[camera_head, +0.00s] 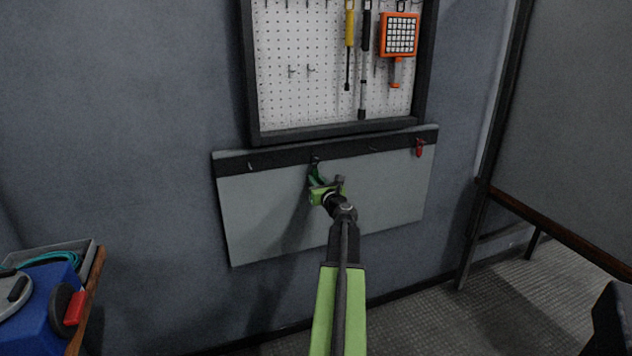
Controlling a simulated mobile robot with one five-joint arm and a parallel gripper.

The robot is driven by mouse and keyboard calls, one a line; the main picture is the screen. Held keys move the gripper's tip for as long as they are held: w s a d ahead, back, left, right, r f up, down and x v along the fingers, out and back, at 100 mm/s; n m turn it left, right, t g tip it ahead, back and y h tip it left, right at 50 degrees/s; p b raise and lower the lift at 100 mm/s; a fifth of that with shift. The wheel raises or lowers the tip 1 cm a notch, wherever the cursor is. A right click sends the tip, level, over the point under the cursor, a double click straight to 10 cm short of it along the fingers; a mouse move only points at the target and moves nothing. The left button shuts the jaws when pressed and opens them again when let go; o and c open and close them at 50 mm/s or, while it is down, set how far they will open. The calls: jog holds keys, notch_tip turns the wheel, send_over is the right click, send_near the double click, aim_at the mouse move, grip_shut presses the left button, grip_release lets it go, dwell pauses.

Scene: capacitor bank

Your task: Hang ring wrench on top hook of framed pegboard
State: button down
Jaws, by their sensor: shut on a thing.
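The framed pegboard (330,100) is on the wall at the top, white with holes and a dark frame; its upper edge is cut off. Several small hooks show along the top of the picture, and two more hooks (300,70) are bare at mid-left. My gripper (317,184) is below the pegboard, in front of the grey panel, close under a hook on its dark strip. It is shut on a small dark thing, apparently the ring wrench (316,168). Its shape is mostly hidden, and I cannot tell if it touches that hook.
The grey panel (265,215) has a dark strip with hooks and a red item (419,148) at its right. A yellow-handled tool (350,28), a dark tool (365,60) and an orange lamp (399,35) hang on the pegboard. A blue box (45,300) stands lower left.

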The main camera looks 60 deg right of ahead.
jog(key=shift+s+a+r+p, duration=0.1)
jog(key=shift+r+p, duration=0.35)
jog(key=shift+s+a+r+p, duration=0.35)
jog(key=shift+s+r+p, duration=0.05)
dwell(0.3)
jog(key=v, duration=1.2)
